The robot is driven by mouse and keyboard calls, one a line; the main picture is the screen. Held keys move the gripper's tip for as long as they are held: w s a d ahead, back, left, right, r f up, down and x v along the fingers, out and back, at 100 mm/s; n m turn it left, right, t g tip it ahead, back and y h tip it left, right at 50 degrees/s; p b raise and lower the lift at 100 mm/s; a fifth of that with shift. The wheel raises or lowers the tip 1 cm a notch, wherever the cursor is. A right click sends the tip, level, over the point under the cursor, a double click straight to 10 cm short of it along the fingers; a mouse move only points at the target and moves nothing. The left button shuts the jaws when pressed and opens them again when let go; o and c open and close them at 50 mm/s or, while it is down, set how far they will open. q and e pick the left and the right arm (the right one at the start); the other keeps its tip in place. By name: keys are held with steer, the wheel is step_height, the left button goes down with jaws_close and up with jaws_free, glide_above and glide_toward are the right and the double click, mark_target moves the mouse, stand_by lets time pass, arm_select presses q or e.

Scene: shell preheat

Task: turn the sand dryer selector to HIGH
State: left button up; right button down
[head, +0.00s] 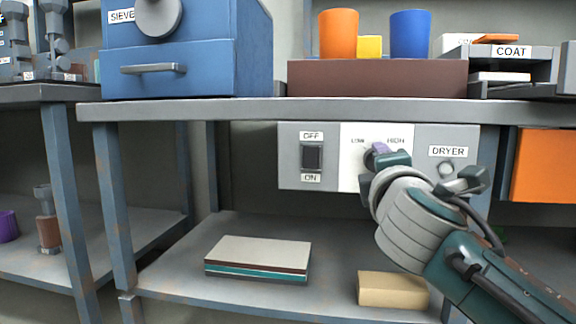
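The dryer panel (292,158) hangs under the worktop and carries a DRYER label. Its white middle plate (349,170) is marked LOW at left and HIGH at right. A purple selector knob (379,148) shows just below and between these marks. My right gripper (384,159) is at the plate, with its fingers around the knob's lower part. The fingers and wrist hide most of the knob, so its setting and whether the fingers press on it cannot be told. My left gripper is not in view.
A dark OFF/ON rocker switch (312,157) is left of the plate, and a round button (446,168) is at right by my wrist. The worktop edge (250,110) runs just above. Stacked boards (258,254) and a tan block (392,290) lie on the shelf below.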

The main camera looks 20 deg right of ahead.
stand_by(0.4)
steer(key=shift+c, duration=1.7)
jaws_free()
steer(key=p+v, duration=0.3)
steer(key=v, duration=0.7)
